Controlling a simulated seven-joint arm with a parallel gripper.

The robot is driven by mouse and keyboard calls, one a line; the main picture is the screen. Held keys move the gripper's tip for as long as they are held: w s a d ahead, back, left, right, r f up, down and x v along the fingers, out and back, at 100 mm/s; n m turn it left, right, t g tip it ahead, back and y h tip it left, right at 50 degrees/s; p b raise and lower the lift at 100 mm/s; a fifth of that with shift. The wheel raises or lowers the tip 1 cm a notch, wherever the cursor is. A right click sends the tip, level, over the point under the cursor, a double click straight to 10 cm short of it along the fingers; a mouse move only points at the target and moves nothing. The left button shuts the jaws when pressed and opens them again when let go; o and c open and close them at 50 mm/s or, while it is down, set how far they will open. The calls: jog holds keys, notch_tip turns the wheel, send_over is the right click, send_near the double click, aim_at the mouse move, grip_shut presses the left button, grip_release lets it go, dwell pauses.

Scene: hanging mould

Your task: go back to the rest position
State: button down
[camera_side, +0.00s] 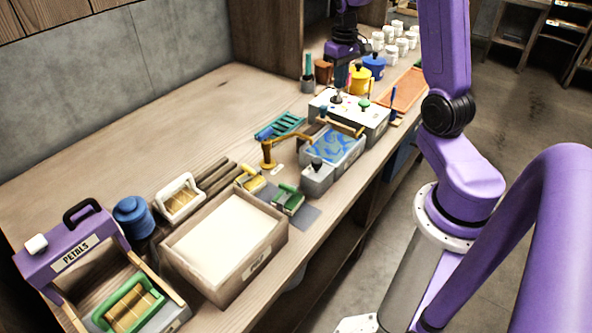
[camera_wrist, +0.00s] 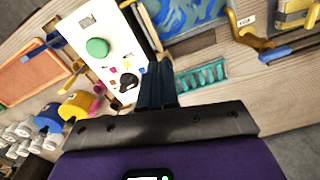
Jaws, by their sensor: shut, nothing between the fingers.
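My gripper (camera_side: 340,80) is at the far part of the bench in the side view, pointing down near the white-topped box (camera_side: 325,103). In the wrist view its dark blue fingers (camera_wrist: 157,84) are together with nothing between them. The white-topped box (camera_wrist: 98,48) lies beside the fingers there, with a green button (camera_wrist: 97,47) and a black knob (camera_wrist: 128,83). I cannot tell how high the fingertips are above the bench.
A blue-patterned tray (camera_side: 338,148), teal rack (camera_side: 280,125), yellow pot (camera_side: 360,79) and blue pot (camera_side: 374,66) stand close by. White jars (camera_side: 390,42) are at the back. A wooden box (camera_side: 262,262) and purple PETALS holder (camera_side: 70,245) are nearer. The bench's left-rear area is clear.

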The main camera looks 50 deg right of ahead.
jog(key=s+a+r+n, duration=0.2)
jog(key=s+a+n, duration=0.2)
jog(key=a, duration=0.7)
jog(key=s+a+r+n, duration=0.1)
jog(key=s+a+n, duration=0.25)
jog(key=a, duration=0.75)
jog(key=s+a+n, duration=0.3)
jog(key=s+n, duration=0.1)
jog(key=s, duration=0.4)
jog(key=s+a+n, duration=0.3)
jog(key=s+n, duration=0.1)
jog(key=s, duration=0.4)
jog(key=shift+a+r, duration=0.2)
jog(key=shift+r, duration=0.15)
